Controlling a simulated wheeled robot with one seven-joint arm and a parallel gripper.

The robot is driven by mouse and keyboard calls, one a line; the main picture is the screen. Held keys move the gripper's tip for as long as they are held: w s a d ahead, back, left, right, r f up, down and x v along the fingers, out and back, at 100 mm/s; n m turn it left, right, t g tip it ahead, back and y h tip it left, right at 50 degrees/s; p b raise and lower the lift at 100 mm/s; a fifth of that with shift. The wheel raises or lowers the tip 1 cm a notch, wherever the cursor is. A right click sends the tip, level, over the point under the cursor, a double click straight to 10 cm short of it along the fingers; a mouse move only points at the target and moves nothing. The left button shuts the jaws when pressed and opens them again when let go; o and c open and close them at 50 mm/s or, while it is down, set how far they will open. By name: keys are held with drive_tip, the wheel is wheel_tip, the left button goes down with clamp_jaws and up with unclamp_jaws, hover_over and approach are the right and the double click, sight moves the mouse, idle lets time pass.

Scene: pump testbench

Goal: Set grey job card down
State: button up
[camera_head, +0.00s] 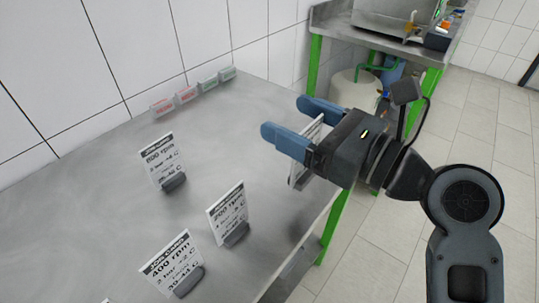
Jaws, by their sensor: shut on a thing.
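The job card (300,172) in my gripper is a thin plate seen almost edge-on, mostly hidden by the fingers, so its face cannot be read. My gripper (288,124) has blue fingers shut on this card. It is at the right part of the metal table (110,225), near its right edge. Whether the card's lower end touches the table cannot be told.
Three upright cards in dark stands are on the table: 600 rpm (160,160), 200 rpm (228,212) and 400 rpm (173,263). Small red and green labelled blocks (187,94) line the wall. A bench with green legs (431,85) stands behind. The table's middle is clear.

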drive_tip(key=w+a+f+b, duration=0.1)
drive_tip(key=w+a+f, duration=0.1)
drive_tip(key=a+f, duration=0.3)
drive_tip(key=shift+f, duration=1)
drive_tip(key=shift+f, duration=0.15)
drive_tip(key=o, duration=1.3)
drive_tip(key=shift+d, duration=0.1)
drive_tip(key=shift+c, duration=0.2)
approach(301, 169)
drive_tip(key=x, duration=0.5)
drive_tip(key=shift+b, duration=0.3)
